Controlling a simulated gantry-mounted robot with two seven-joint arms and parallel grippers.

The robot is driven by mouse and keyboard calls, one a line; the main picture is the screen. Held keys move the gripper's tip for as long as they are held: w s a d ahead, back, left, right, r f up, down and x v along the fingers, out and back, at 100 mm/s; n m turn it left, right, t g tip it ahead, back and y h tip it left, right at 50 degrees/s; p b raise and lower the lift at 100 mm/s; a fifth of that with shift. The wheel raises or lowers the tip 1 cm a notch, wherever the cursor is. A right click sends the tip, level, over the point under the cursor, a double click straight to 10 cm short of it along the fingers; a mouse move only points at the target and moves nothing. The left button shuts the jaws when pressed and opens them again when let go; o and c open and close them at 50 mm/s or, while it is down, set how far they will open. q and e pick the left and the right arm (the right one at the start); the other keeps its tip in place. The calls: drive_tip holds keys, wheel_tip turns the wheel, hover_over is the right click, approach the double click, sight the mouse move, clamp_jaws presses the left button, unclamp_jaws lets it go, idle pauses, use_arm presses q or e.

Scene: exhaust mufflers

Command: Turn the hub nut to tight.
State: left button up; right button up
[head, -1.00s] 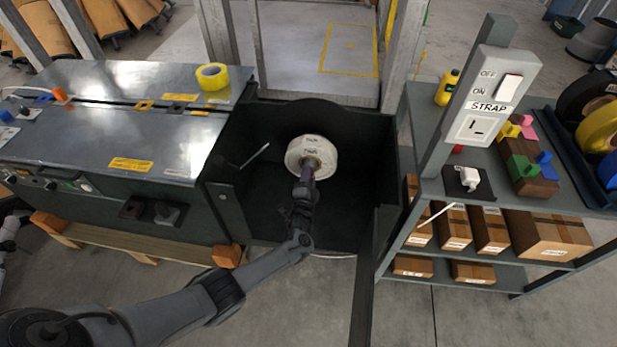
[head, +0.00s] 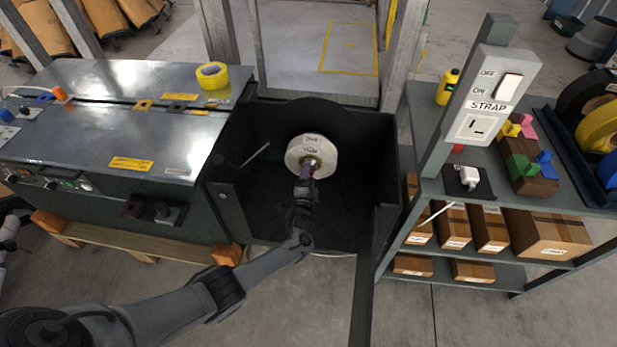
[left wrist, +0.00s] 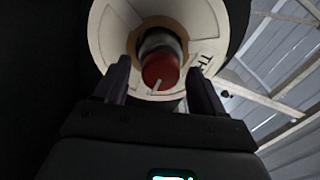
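The hub nut shows as a red, round-ended knob (left wrist: 160,70) with a pale pointer at its lower edge in the left wrist view. It sits at the centre of a white reel face (left wrist: 207,40), which also shows in the head view (head: 323,143). Part of a black word starting "TI" is readable on the face, right of the knob. My left gripper (left wrist: 158,72) is open, one finger on each side of the knob, with visible gaps. In the head view my left gripper (head: 306,178) points at the reel's hub and hides part of it.
The reel stands in a dark, open-fronted bay (head: 355,200) with side walls close by. A metal-topped machine (head: 90,125) with yellow tape (head: 212,74) is left. A shelf (head: 420,130) with boxes and a strap switch panel (head: 492,92) is right.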

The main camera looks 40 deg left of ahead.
use_arm(q)
drive_tip(key=p+v, duration=0.6)
drive_tip(key=v, duration=0.5)
drive_tip(key=shift+w, duration=0.1)
idle(0.4)
